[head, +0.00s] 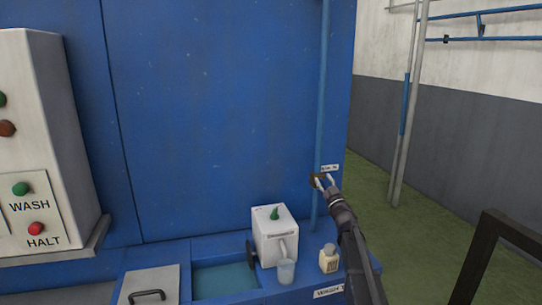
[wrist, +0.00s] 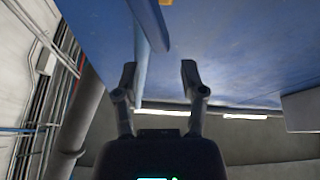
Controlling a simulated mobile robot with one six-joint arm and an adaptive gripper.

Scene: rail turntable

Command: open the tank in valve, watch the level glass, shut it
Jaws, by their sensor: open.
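My gripper (head: 322,181) is open in the head view, at the vertical blue pipe (head: 323,90) just below a small white label (head: 329,168) too small to read surely. A small brownish part shows at the fingertips; I cannot tell whether it is the tank in valve's handle. In the wrist view my gripper (wrist: 160,78) has its two fingers apart. The blue pipe (wrist: 140,25) and a flat blue bar (wrist: 155,30) run beside and between them, and a bit of yellow (wrist: 165,2) shows at the top edge. I cannot make out the level glass.
A white box with a green knob (head: 274,213) stands on the blue ledge, with a clear cup (head: 286,272) at its spout. A cream bottle (head: 328,260) stands right of it. A sunken basin (head: 222,281) lies left. WASH and HALT buttons (head: 36,229) are far left.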

